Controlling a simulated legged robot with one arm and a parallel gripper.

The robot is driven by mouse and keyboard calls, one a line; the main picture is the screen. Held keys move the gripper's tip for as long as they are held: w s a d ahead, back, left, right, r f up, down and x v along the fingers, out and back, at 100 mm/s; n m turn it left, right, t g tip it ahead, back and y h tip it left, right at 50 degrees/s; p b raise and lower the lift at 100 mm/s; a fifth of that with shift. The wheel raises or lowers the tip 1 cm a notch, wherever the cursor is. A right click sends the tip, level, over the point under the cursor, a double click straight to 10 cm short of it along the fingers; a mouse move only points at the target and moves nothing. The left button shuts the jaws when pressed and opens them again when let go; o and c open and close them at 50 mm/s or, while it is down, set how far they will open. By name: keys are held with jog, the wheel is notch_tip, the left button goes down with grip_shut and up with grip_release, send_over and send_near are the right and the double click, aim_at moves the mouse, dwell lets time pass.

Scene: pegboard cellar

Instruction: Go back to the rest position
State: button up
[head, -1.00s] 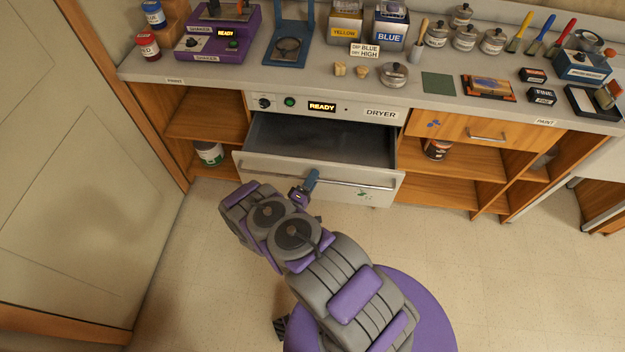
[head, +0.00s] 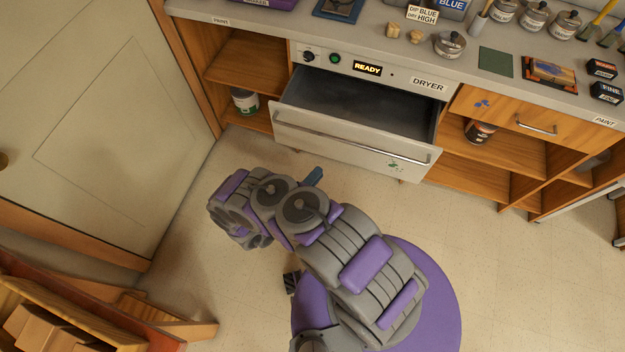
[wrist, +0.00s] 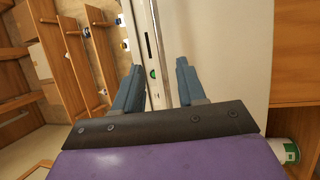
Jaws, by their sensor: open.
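My gripper (head: 314,176) shows in the head view as a blue fingertip past my bent arm, in front of the dryer drawer (head: 350,150). In the wrist view my gripper (wrist: 157,82) has its two blue fingers spread apart with nothing held between them. The drawer is pulled open and looks empty inside. Its bar handle (head: 385,154) appears apart from the fingertip in the head view. In the wrist view a long pale bar runs beyond the gap between the fingers. My arm hides most of the gripper in the head view.
The dryer panel reads READY (head: 367,68). Wooden shelves flank it, with a white-green can (head: 244,102) left and a dark can (head: 480,131) right. A door (head: 90,120) stands left, wooden furniture (head: 90,315) at lower left.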

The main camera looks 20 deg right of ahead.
jog(key=shift+s+a+f, duration=0.15)
jog(key=shift+s+a, duration=0.2)
jog(key=shift+a, duration=0.2)
